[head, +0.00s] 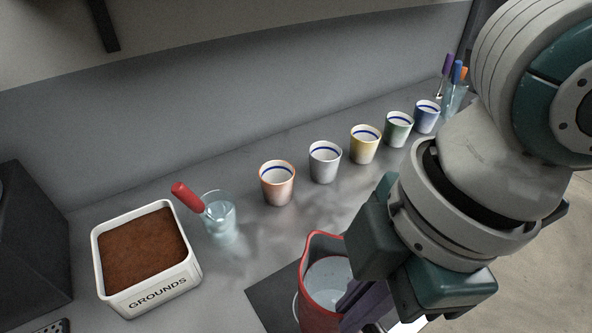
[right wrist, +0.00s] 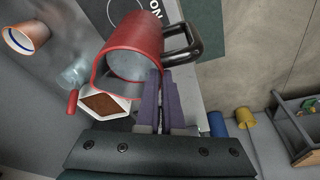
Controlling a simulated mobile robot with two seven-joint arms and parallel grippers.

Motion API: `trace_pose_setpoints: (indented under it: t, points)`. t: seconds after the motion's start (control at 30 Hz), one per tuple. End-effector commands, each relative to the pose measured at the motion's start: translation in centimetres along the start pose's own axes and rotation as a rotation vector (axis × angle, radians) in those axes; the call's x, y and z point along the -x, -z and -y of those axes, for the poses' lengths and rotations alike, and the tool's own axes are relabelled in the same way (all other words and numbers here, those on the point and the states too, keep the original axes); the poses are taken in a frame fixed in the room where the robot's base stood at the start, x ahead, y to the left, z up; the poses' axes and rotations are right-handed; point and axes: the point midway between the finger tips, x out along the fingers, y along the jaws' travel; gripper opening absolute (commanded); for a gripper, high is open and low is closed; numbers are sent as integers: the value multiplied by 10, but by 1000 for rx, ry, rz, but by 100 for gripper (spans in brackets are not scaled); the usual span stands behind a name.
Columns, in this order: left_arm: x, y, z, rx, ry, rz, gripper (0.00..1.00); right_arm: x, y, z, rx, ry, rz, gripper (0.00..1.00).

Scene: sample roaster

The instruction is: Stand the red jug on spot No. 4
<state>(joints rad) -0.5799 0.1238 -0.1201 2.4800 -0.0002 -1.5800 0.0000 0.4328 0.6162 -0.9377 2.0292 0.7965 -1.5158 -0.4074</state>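The red jug (head: 318,312) has a pale inside and shows at the bottom of the head view, in front of a dark mat (head: 268,297). My right gripper (head: 362,302) is at its right side, its purple fingers close together at the rim. In the right wrist view the jug (right wrist: 135,45) has its mouth towards the camera and a black handle (right wrist: 190,42). The right gripper (right wrist: 160,80) appears shut on it where rim and handle meet. The mat (right wrist: 205,30) carries a white ring and part of "NO". The number is hidden. My left gripper is out of view.
A row of cups, from an orange one (head: 277,184) to a blue one (head: 426,117), stands along the back. A glass (head: 220,222) with a red-handled tool (head: 187,197) and a white GROUNDS box (head: 107,262) are at left. A pen glass (head: 455,100) is far right.

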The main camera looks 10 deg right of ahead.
Motion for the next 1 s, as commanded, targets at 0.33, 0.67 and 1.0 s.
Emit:
trace_pose_setpoints:
  t: [0.33,0.67,1.0]
  points:
    - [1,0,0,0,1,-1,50,84,17,-55,56,19,-17,0]
    - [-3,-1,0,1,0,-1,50,75,12,-59,79,39,-16,0]
    - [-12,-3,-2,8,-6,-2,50,-8,-8,-58,77,38,-17,0]
